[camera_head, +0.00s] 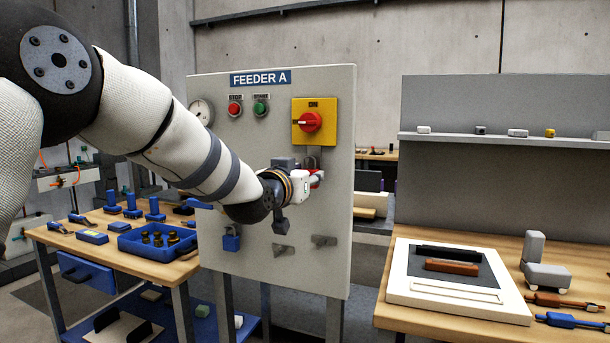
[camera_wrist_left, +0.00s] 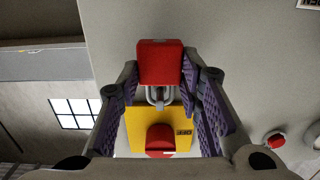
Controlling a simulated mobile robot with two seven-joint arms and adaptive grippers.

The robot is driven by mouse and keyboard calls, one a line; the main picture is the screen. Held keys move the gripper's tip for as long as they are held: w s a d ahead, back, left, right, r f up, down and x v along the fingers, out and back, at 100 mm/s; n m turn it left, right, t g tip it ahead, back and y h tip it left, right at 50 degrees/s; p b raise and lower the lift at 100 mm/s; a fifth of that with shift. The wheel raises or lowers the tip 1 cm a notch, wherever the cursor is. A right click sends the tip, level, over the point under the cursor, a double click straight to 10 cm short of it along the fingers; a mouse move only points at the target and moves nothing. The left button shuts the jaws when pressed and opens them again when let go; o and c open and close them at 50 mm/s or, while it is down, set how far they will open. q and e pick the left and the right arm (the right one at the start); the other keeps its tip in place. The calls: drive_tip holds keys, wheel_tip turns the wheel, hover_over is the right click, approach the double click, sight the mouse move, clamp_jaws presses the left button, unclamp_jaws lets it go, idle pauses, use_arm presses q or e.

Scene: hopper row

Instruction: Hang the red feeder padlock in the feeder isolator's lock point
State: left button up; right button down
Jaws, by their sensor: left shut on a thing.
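The red padlock (camera_wrist_left: 160,62) is between the two finger pads of my left gripper (camera_wrist_left: 160,76), which is shut on it. Its grey shackle (camera_wrist_left: 153,94) points at the yellow feeder isolator (camera_wrist_left: 140,128). In the head view the red padlock (camera_head: 318,177) shows partly behind my left gripper (camera_head: 312,180), just below the isolator plate (camera_head: 301,136). The isolator has a red knob (camera_head: 310,122) and an ON label. A grey piece, the shackle or lock point, shows at the plate's lower edge; I cannot tell whether the shackle passes through it. My right gripper is not in view.
The FEEDER A panel (camera_head: 225,150) also carries a gauge (camera_head: 202,111), red and green buttons, and a blue padlock (camera_head: 231,241) low down. A tool bench with a blue tray (camera_head: 150,252) stands left. A bench with a white case (camera_head: 400,285) stands right.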

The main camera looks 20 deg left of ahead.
use_arm(q)
drive_tip(key=shift+f, duration=0.1)
idle(0.3)
idle(0.3)
drive_tip(key=o, duration=1.2)
drive_tip(key=shift+o, duration=0.2)
drive_tip(key=s, duration=0.7)
drive_tip(key=shift+s, duration=0.25)
